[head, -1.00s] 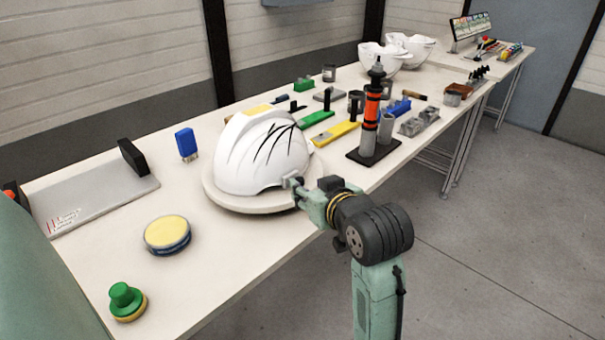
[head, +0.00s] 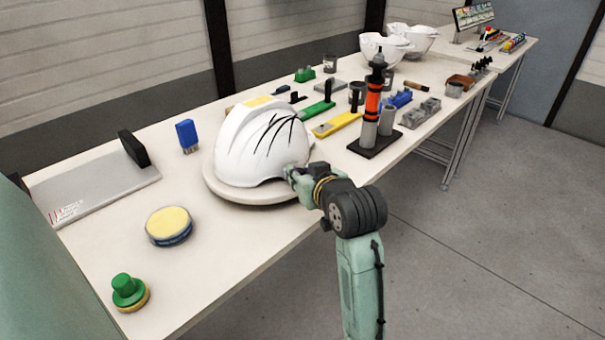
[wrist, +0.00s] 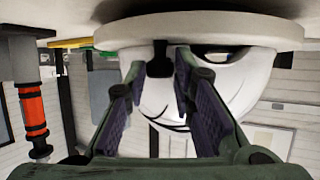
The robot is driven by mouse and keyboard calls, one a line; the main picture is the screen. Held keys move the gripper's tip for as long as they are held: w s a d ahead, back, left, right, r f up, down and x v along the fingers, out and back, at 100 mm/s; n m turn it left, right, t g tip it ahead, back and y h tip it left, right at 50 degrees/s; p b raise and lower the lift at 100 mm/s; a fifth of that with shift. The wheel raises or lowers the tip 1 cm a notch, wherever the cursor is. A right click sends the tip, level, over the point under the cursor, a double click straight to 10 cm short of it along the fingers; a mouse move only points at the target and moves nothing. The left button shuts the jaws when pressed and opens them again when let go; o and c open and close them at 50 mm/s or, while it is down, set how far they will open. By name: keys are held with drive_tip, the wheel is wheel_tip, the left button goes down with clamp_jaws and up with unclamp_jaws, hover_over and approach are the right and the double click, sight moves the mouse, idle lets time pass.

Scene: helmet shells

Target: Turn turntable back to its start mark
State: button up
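The round cream turntable (head: 225,193) sits at the table's front edge. A white helmet shell (head: 232,140) with dark curved lines on its side stands on it. My gripper (head: 289,175) is at the turntable's right front, close to the rim and the helmet. The wrist view appears upside down: the turntable rim (wrist: 200,32) is at the top and the helmet (wrist: 232,85) hangs below. There my gripper (wrist: 158,65) has its two fingers apart, with a small black block (wrist: 159,58) at the rim between them. Contact with the block cannot be told. No start mark can be made out.
A black stand with an orange-banded tool (head: 373,105) stands right of the turntable. A yellow-topped disc (head: 169,225) and a green-knobbed piece (head: 129,291) lie at the front left. A blue brush (head: 187,135) stands behind. More white shells (head: 383,50) are farther back.

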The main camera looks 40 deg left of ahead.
clamp_jaws()
idle(0.7)
